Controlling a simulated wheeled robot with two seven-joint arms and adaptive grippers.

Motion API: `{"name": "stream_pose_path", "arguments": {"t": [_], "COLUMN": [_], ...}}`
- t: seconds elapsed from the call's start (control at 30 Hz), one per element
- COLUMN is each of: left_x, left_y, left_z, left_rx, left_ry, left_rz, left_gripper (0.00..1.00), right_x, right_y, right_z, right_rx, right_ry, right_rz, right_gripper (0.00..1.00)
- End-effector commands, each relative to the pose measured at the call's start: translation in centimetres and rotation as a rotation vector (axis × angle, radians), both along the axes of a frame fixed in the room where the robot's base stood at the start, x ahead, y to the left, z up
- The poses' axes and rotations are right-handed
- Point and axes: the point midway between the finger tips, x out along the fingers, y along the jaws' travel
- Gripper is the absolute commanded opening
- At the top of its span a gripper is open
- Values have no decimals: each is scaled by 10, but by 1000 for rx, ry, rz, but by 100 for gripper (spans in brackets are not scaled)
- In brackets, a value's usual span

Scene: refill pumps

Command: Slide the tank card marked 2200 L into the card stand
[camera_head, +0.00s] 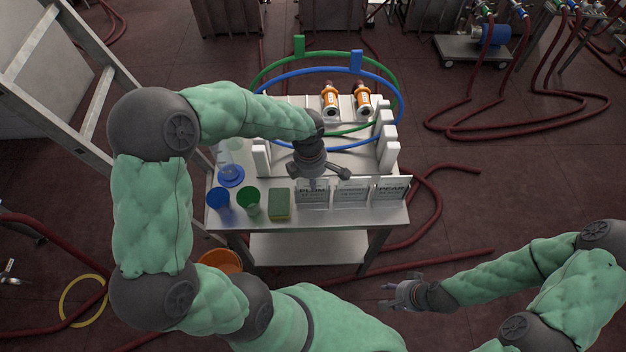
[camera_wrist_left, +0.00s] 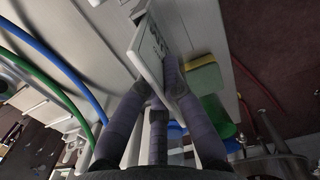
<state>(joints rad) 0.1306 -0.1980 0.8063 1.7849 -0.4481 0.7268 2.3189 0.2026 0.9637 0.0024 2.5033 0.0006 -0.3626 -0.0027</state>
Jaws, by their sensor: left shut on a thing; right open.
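My left gripper (camera_head: 318,174) is over the front of the steel table, at the top of the leftmost white card (camera_head: 312,197), which reads PLUM. In the left wrist view its fingers (camera_wrist_left: 160,88) are shut on a white card (camera_wrist_left: 149,48) with dark print, tilted in that picture. A middle card (camera_head: 352,191) and a card reading PEAR (camera_head: 390,189) stand to the right along the front edge. The volume figures are too small to read, and I cannot tell which part is the card stand. My right gripper (camera_head: 390,296) is open and empty, low and right of the table.
On the table (camera_head: 405,216) stand a blue cup (camera_head: 218,199), a green cup (camera_head: 249,203) and a yellow-green sponge (camera_head: 279,204). Two orange-labelled bottles (camera_head: 331,97) (camera_head: 362,99) are at the back. White upright posts (camera_head: 389,149) stand at the right.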

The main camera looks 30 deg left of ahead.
Motion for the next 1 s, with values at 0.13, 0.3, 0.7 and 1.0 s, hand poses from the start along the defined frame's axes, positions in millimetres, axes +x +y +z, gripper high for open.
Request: {"name": "stream_pose_path", "arguments": {"t": [0.13,0.3,0.7,1.0], "left_x": [0,0,1,-1], "left_y": [0,0,1,4], "left_z": [-2,-1,12,69], "left_rx": [0,0,1,0], "left_ry": [0,0,-4,-6], "left_rz": [0,0,0,0], "left_gripper": [16,35,35,35], "right_x": [0,0,0,0], "right_y": [0,0,0,0], "right_z": [-2,-2,-2,-2], "right_rx": [0,0,0,0], "right_ry": [0,0,0,0], "right_rz": [0,0,0,0], "right_gripper": [47,47,47,47]}}
